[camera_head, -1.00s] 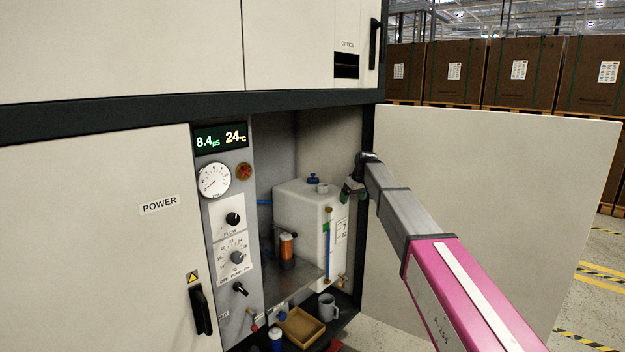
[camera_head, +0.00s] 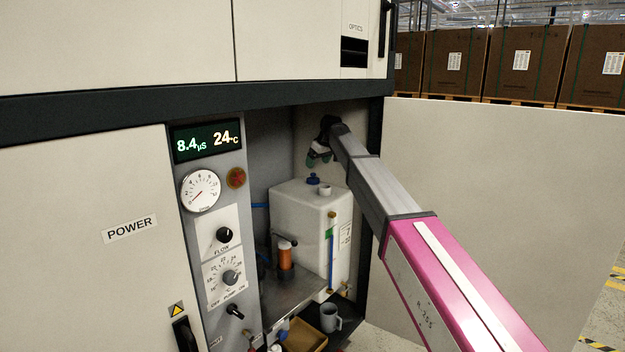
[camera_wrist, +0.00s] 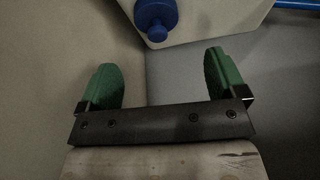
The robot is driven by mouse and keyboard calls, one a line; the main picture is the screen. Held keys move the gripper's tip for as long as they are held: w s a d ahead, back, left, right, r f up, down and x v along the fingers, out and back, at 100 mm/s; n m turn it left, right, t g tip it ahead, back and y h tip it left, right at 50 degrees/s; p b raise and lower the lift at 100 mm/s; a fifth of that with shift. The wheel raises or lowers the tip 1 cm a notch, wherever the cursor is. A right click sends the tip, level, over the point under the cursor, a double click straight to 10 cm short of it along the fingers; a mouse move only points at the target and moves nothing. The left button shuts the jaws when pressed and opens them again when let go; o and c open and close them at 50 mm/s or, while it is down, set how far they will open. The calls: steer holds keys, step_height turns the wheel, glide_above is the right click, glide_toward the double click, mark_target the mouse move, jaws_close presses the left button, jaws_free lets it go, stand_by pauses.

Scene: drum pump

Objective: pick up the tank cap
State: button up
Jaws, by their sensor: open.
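The blue tank cap (camera_head: 313,179) is on top of the white tank (camera_head: 290,215), beside a short white neck (camera_head: 325,190). In the wrist view the cap (camera_wrist: 156,14) shows at the top edge as a wide round body with a smaller knob, partly cut off by the frame. My gripper (camera_head: 318,160) is inside the cabinet, above the tank top and apart from the cap. In the wrist view my gripper (camera_wrist: 162,72) has its two green fingers spread, with nothing between them.
The open cabinet door (camera_head: 480,220) stands to the right of my arm. The control panel (camera_head: 215,230) borders the cabinet opening on the left. An orange-bodied part (camera_head: 285,256) stands on the shelf before the tank. A grey mug (camera_head: 330,317) and a brown tray (camera_head: 305,336) are below.

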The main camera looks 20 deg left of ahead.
mark_target(313, 175)
steer(key=x, duration=0.8)
steer(key=shift+w+f, duration=0.15)
steer(key=shift+f, duration=0.1)
steer(key=c, duration=0.9)
